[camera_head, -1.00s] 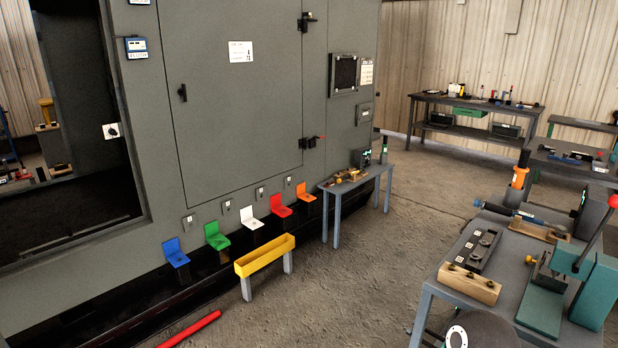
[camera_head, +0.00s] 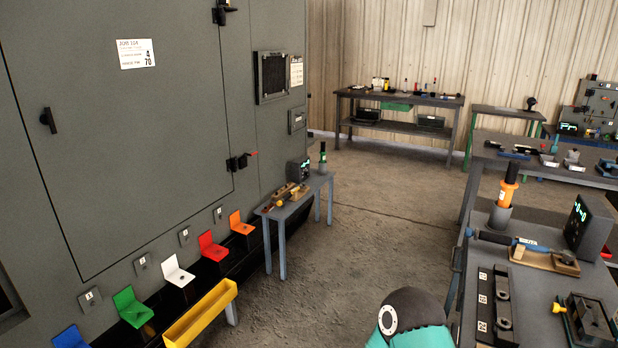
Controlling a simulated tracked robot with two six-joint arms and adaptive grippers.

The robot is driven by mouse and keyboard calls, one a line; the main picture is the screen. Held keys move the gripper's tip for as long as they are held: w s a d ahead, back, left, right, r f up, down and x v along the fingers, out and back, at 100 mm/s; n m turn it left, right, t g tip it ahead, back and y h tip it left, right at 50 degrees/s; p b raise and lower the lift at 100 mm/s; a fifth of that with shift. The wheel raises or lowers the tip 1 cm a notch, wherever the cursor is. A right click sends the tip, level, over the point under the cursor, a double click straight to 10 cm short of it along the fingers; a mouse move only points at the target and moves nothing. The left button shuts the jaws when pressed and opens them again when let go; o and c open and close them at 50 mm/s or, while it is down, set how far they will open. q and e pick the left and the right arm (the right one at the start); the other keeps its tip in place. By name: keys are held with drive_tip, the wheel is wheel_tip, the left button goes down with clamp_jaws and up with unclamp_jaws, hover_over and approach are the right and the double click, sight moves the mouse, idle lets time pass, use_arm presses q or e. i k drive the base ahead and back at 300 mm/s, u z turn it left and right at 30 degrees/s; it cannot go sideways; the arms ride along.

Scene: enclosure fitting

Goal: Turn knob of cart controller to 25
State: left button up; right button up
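No part is clearly marked as the cart controller, and no knob or its setting can be made out. A dark box with a small green display (camera_head: 299,170) stands on the small blue-grey table beside the cabinet. Another dark box with green digits (camera_head: 588,228) stands on the workbench at the right. A grey panel with green displays (camera_head: 598,108) stands at the far right back. Neither of my grippers shows in the view. A teal rounded part with a white flange at the bottom looks like my own arm.
A large grey cabinet (camera_head: 120,130) fills the left. Coloured brackets and a yellow trough (camera_head: 200,312) stand along its base. The small table (camera_head: 283,225) stands by its right end. The workbench (camera_head: 530,285) holds tools at the right. Open floor (camera_head: 370,215) lies between them.

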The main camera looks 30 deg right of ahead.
sight(566, 230)
drive_tip(key=u, duration=0.55)
drive_tip(key=i, duration=0.25)
drive_tip(key=z, duration=2.65)
drive_tip(key=k, duration=0.6)
drive_tip(key=z, duration=0.3)
drive_tip(key=i, duration=0.6)
drive_tip(key=u, duration=0.2)
drive_tip(key=k, duration=0.55)
drive_tip(key=z, duration=0.15)
drive_tip(key=i, duration=0.25)
